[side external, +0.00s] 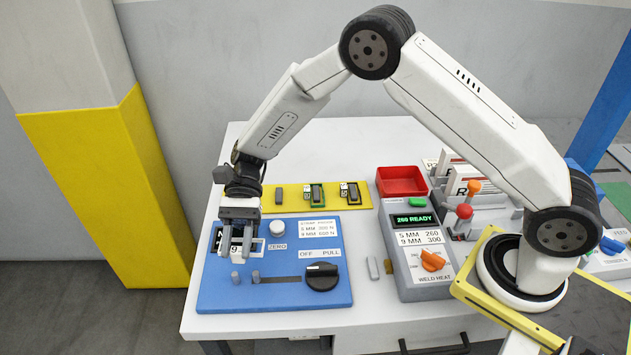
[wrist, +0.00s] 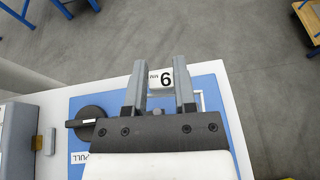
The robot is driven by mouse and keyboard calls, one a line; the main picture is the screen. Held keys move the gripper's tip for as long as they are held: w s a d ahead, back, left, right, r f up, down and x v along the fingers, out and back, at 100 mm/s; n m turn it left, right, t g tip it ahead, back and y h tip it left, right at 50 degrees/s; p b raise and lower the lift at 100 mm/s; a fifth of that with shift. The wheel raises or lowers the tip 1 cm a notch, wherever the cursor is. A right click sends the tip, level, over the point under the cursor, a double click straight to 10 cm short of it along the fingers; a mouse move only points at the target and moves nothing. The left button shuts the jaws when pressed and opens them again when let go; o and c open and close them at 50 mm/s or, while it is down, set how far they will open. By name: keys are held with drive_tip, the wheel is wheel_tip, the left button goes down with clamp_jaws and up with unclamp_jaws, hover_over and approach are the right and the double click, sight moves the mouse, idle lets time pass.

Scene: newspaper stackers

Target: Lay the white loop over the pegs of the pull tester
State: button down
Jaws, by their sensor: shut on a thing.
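The blue pull tester (side external: 215,295) lies at the left of the white table, with a black PULL knob (side external: 321,277) and a slot. Two short grey pegs (side external: 236,278) stand on its front left part. My gripper (side external: 237,255) points down above the tester, just behind the pegs in the side view. In the wrist view its fingers (wrist: 160,88) are shut on the white loop's block, marked 9 MM (wrist: 162,79). A thin white strip of the loop shows beside the right finger (wrist: 201,101). The fingers hide much of the loop; its height above the panel is unclear.
A yellow strip (side external: 298,198) with small devices lies behind the tester. The grey weld heat box (side external: 407,265), a red tray (side external: 402,181) and a rack of labelled cards (side external: 463,180) stand to the right. Small grey and brown pieces lie between tester and box.

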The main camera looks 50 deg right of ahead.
drive_tip(key=shift+s+a+f+n+g+h, duration=0.2)
drive_tip(key=shift+s+a+n+g+h, duration=0.1)
drive_tip(key=shift+a+n+g+h, duration=0.25)
drive_tip(key=shift+d+f, duration=0.15)
drive_tip(key=shift+f, duration=0.05)
hover_over(247, 290)
drive_tip(key=shift+f, duration=2.5)
drive_tip(key=shift+f, duration=1.85)
drive_tip(key=shift+c, duration=1.7)
unclamp_jaws()
drive_tip(key=shift+v, duration=3.8)
